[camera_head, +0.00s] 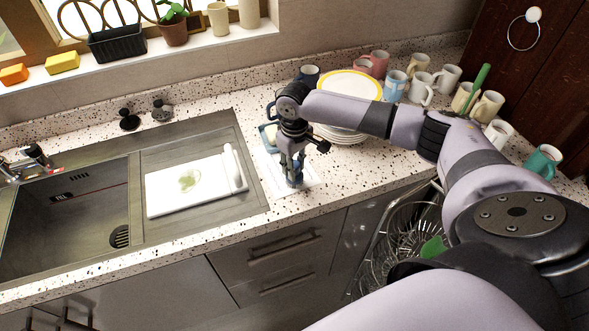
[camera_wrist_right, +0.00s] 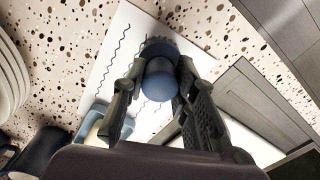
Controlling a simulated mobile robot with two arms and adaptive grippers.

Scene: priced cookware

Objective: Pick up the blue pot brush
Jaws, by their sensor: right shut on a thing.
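The blue pot brush (camera_wrist_right: 158,82) shows in the right wrist view with its round knob facing up, between the two fingers of my right gripper (camera_wrist_right: 152,92). The fingers are shut on it from both sides. Its wider lower part rests at or just above a white sheet with wavy lines (camera_wrist_right: 112,50); I cannot tell if it touches. In the head view my right gripper (camera_head: 293,178) points down over this sheet (camera_head: 272,182) on the counter, right of the sink, and largely hides the brush. My left gripper is not in view.
A stack of plates (camera_head: 342,136) stands right behind the gripper, under my right arm. Several mugs (camera_head: 421,87) crowd the back right. A light blue dish (camera_wrist_right: 92,121) lies beside the sheet. The sink (camera_head: 75,215) with a cutting board (camera_head: 160,200) is to the left.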

